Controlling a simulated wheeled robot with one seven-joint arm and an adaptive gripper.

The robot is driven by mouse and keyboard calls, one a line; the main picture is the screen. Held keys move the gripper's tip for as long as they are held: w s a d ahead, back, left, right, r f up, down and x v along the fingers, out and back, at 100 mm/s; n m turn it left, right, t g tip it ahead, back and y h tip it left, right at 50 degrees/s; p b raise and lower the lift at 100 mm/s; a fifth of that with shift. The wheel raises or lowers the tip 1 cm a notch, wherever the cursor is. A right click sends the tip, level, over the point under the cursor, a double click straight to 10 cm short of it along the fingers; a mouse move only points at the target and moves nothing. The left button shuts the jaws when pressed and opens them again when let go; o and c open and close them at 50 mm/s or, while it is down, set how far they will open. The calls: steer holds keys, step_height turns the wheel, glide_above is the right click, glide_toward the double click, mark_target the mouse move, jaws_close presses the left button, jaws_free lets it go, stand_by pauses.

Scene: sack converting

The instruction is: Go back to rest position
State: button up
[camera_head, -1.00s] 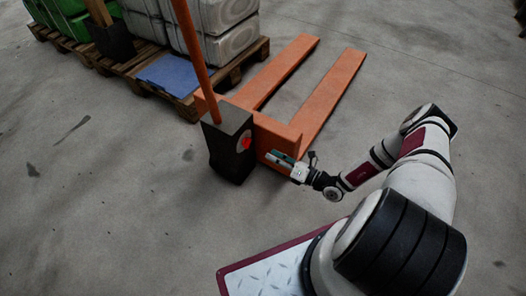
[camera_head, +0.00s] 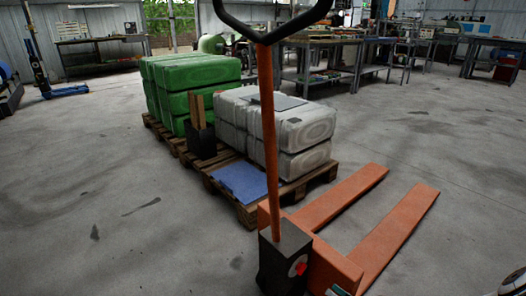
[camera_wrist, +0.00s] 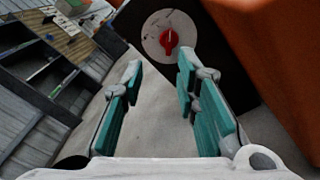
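My gripper (camera_wrist: 160,72) is open in the wrist view, its two teal-padded fingers apart with nothing between them. Ahead of the fingertips is a red knob (camera_wrist: 169,39) on a pale round plate, set on the dark housing (camera_wrist: 208,75) of an orange pallet jack. The knob looks clear of both fingers. In the head view the red knob (camera_head: 301,268) is near the bottom, on the jack's dark housing (camera_head: 282,255). Only a sliver of my gripper shows at the bottom edge there, right of the housing; most of my arm is out of frame.
The pallet jack's handle (camera_head: 267,140) rises high, and its orange forks (camera_head: 400,235) lie on the floor to the right. Behind are a wooden pallet (camera_head: 247,212) with grey sacks (camera_head: 300,130), a blue sheet (camera_head: 240,181) and green sacks (camera_head: 190,85). Workbenches line the back. Floor left is open.

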steer(key=s+a+r+n+g, duration=0.3)
steer(key=r+n+g, duration=0.2)
steer(key=r+n, duration=0.45)
steer(key=s+a+r+n+g, duration=0.25)
steer(key=r+n+g, duration=0.35)
steer(key=r, duration=0.7)
steer(key=s+a+r+n+g, duration=0.3)
steer(key=r+n+g, duration=0.2)
steer(key=r+n, duration=0.5)
steer(key=s+a+r+n+g+h, duration=0.1)
steer(key=s+r+n+h, duration=0.15)
steer(key=s+r, duration=0.25)
steer(key=s+a+r+n+h, duration=0.2)
steer(key=s+r+h, duration=0.2)
steer(key=s+r, duration=0.2)
steer(key=s+d+r+n+t+h, duration=0.2)
steer(key=s+n+h, duration=0.1)
steer(key=s, duration=0.3)
steer(key=s+d+r+n+t+h, duration=0.2)
steer(key=s+n, duration=0.1)
steer(key=s, duration=0.3)
step_height(320, 180, up, 39)
steer(key=t+p, duration=0.3)
steer(key=p, duration=3.5)
steer(key=shift+s+d+n, duration=0.15)
steer(key=shift+d+n, duration=0.05)
steer(key=shift+n, duration=0.1)
